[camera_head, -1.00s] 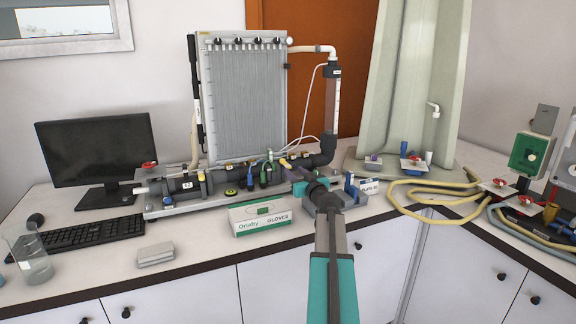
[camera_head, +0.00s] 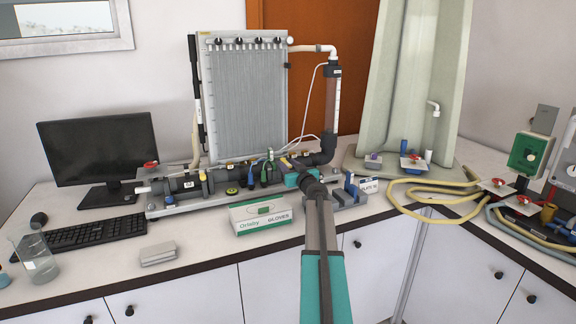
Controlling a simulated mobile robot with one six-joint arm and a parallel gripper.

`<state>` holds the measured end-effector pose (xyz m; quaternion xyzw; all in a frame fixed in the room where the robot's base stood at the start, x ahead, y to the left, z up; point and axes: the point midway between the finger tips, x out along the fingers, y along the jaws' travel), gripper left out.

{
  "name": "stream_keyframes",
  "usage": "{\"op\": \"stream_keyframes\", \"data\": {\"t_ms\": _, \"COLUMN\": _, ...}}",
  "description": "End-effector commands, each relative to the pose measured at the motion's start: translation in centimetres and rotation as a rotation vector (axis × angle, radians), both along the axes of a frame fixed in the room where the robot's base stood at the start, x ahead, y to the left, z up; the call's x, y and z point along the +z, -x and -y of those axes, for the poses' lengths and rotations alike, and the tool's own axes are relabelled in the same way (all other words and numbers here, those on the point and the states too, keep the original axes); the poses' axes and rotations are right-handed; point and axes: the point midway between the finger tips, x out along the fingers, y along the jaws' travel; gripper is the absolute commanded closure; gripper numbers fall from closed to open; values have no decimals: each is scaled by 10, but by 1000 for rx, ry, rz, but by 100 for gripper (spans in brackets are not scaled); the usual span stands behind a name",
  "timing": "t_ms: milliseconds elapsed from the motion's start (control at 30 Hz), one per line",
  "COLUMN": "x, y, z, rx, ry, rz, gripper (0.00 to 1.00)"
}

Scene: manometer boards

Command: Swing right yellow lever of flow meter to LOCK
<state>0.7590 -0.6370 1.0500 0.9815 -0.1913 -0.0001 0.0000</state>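The flow meter's pipe assembly (camera_head: 186,184) lies along the bench below the grey manometer board (camera_head: 246,105). Its clear upright tube (camera_head: 332,100) stands at the right of the board. My arm reaches in from the bottom, and my gripper (camera_head: 287,164) is at the right part of the pipework, in front of the black pipe. The fingers are small and partly lost against the pipework, so I cannot tell whether they are open or touching anything. I cannot make out the right yellow lever clearly; it may be hidden by my gripper.
A glove box (camera_head: 260,216) sits in front of the pipework, left of my arm. A monitor (camera_head: 98,148), a keyboard (camera_head: 90,233) and a beaker (camera_head: 36,258) are at left. Hoses (camera_head: 440,196) and red-handled valves lie at right.

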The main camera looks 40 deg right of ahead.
Motion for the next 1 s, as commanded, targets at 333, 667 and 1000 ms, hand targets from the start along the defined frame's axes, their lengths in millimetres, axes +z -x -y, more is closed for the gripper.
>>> {"op": "stream_keyframes", "data": {"t_ms": 333, "x": 0, "y": 0, "z": 0, "rx": 0, "ry": 0, "rz": 0, "gripper": 76}}
{"op": "stream_keyframes", "data": {"t_ms": 667, "x": 0, "y": 0, "z": 1, "rx": -1, "ry": 0, "rz": 0, "gripper": 100}}
{"op": "stream_keyframes", "data": {"t_ms": 1000, "x": -3, "y": 14, "z": 16, "rx": -74, "ry": -1, "rz": -5, "gripper": 100}}
